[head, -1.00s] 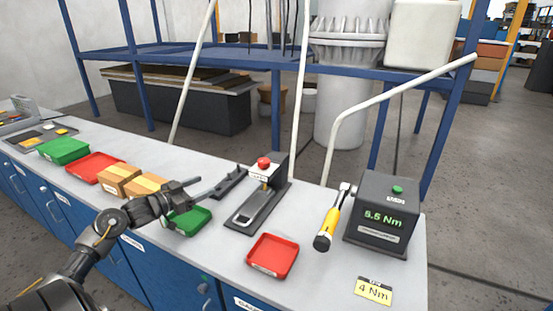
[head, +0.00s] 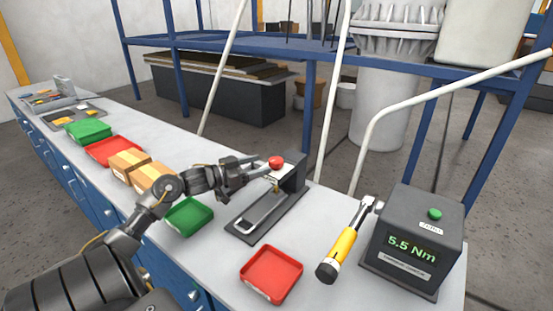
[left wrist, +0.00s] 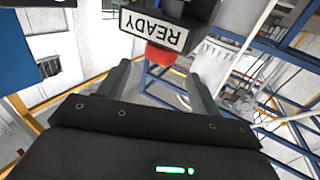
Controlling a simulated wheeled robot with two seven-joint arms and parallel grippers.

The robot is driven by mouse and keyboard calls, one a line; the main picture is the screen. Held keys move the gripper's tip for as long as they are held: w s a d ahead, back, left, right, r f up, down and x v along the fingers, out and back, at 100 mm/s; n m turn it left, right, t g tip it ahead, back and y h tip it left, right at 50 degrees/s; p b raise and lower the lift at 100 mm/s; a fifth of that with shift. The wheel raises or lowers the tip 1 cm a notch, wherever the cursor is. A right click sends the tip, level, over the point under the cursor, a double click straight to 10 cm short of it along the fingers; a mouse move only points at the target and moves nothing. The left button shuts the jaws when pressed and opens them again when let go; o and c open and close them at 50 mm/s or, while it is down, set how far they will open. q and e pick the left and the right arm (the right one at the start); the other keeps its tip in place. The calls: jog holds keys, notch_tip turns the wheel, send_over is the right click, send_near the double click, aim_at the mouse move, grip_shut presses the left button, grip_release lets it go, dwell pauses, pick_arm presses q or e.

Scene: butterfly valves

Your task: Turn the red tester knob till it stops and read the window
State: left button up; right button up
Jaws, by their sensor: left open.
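The red tester knob (head: 276,162) sits on top of the black tester (head: 292,176), which stands on the bench with a long base plate. My left gripper (head: 263,168) is open right beside the knob, its fingertips close to it. In the left wrist view the knob (left wrist: 160,55) shows between the tips of the two spread fingers (left wrist: 158,74), just beyond them. I cannot tell whether they touch it. A white panel (left wrist: 154,30) there reads READY, upside down, on the dark tester body. My right gripper is not in view.
A red tray (head: 271,274), a green tray (head: 188,216) and cardboard boxes (head: 130,164) stand on the bench (head: 222,264). A white railing (head: 440,80) rises behind.

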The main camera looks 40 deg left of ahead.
aim_at(276, 160)
pick_arm(q)
jog(key=p+x, duration=0.1)
jog(key=x, duration=0.4)
jog(key=shift+w+d+r, duration=0.1)
jog(key=shift+w, duration=0.2)
jog(key=shift+w+d, duration=0.25)
jog(key=shift+w, duration=0.3)
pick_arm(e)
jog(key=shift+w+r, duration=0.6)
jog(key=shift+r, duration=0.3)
pick_arm(q)
jog(key=c, duration=1)
jog(key=shift+o, duration=0.2)
jog(key=n+y+p, duration=0.2)
jog(key=p, duration=0.1)
jog(key=n+t+y+p, duration=0.1)
jog(key=y+p, duration=0.1)
jog(key=shift+d+r, duration=0.1)
jog(key=shift+r, duration=0.2)
jog(key=shift+f+n+y+p, duration=0.15)
jog(key=shift+n+y+p, duration=0.35)
jog(key=shift+y, duration=0.4)
jog(key=shift+f+n+y, duration=0.2)
jog(key=shift+n+y, duration=0.6)
jog(key=shift+y, duration=0.6)
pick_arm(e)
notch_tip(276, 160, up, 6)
